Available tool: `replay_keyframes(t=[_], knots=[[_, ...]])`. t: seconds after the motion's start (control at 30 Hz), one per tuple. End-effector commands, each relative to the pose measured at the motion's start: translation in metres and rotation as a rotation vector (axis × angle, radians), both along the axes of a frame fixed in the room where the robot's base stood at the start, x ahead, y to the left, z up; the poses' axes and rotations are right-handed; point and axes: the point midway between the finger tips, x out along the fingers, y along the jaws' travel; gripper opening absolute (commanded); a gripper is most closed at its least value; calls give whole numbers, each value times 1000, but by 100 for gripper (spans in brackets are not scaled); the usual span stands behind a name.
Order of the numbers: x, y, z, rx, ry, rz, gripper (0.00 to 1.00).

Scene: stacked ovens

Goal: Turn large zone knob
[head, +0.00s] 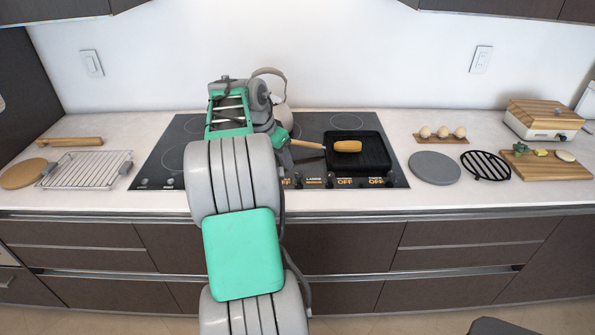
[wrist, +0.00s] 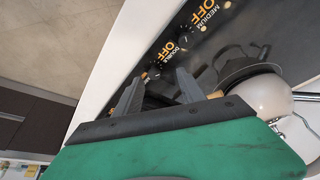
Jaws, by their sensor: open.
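A label reading LARGE (head: 314,181) shows on the front strip of the black glass cooktop (head: 145,170) in the head view. The small dark knobs along that strip are hard to make out there, and my arm hides part of the row. In the wrist view, a knob (wrist: 195,18) sits by the MEDIUM label, and another knob (wrist: 157,62) is by the DOUBLE label, close to my fingertips. I cannot pick out the large zone knob in the wrist view. My gripper (wrist: 157,80) is open and empty, its two grey fingers apart over the front strip.
A black grill pan (head: 373,153) with a wooden handle stands on the cooktop's right side. A pale kettle (wrist: 266,97) is beside my gripper in the wrist view. A wire rack (head: 88,169) lies left, and a grey round plate (head: 435,167) lies right on the counter.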

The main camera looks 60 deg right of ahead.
Motion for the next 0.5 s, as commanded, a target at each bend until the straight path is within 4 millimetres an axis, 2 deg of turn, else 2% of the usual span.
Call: replay_keyframes(t=[0.03, 0.1, 0.23, 0.5], knots=[[-13, -15, -4, -4, -2, -56, 47], [-23, -25, -8, -8, -5, -99, 47], [-27, -33, -23, -9, -4, -106, 47], [-32, -50, -67, -9, -5, -102, 47]])
